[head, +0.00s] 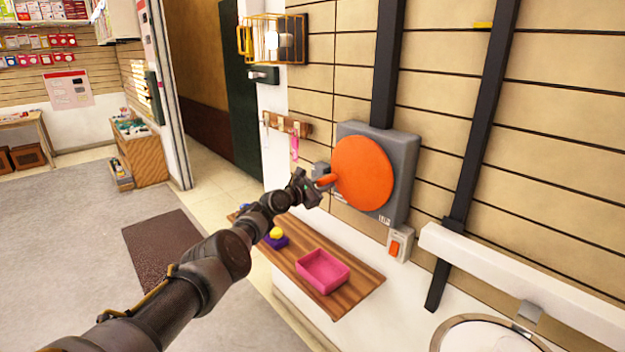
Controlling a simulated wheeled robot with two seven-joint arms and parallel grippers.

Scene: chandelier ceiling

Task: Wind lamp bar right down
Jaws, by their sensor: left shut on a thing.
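A grey wall box carries a round orange winding disc (364,173) on its front. An orange handle (327,180) sticks out at the disc's left edge. My left gripper (316,187) is shut on that handle, and its fingers partly hide it. A dark vertical rail (386,70) runs up the wall from the top of the box. A second dark slanted rail (480,110) stands to its right. My right gripper is not in view.
A wooden shelf (360,295) below the box holds a pink tray (322,271) and a yellow ball on a purple base (276,238). A small box with an orange switch (397,246) is on the wall. A wire cage lamp (277,40) hangs upper left. Floor at left is open.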

